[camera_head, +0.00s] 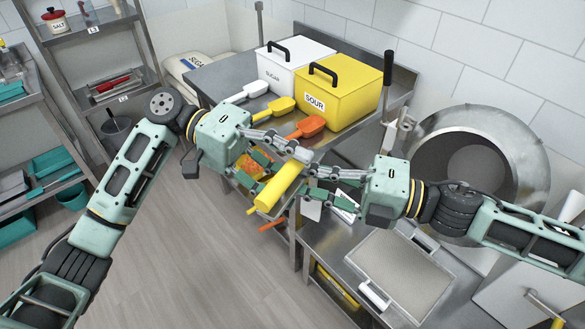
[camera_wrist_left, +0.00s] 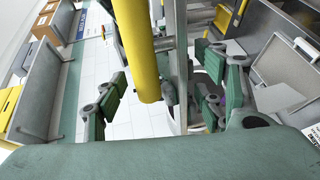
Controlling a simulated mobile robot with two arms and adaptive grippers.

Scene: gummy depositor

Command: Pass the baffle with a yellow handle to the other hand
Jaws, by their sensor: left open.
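The baffle's yellow handle (camera_head: 280,188) is in mid-air between my two grippers in the head view, tilted. In the left wrist view the yellow handle (camera_wrist_left: 140,50) runs down from the top between my left fingers, with a grey metal part beside it. My left gripper (camera_head: 273,168) is open, its fingers on either side of the handle with gaps showing. My right gripper (camera_head: 306,183) reaches in from the right and appears shut on the baffle near the handle. Its exact contact is partly hidden.
Behind stand a yellow SOUR bin (camera_head: 345,92), a white SUGAR bin (camera_head: 280,68) and scoops on a steel table. A round metal pan (camera_head: 520,135) is at right. A steel counter with a tray (camera_head: 400,275) is below my right arm. Shelves (camera_head: 85,50) stand at left; open floor lies at lower left.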

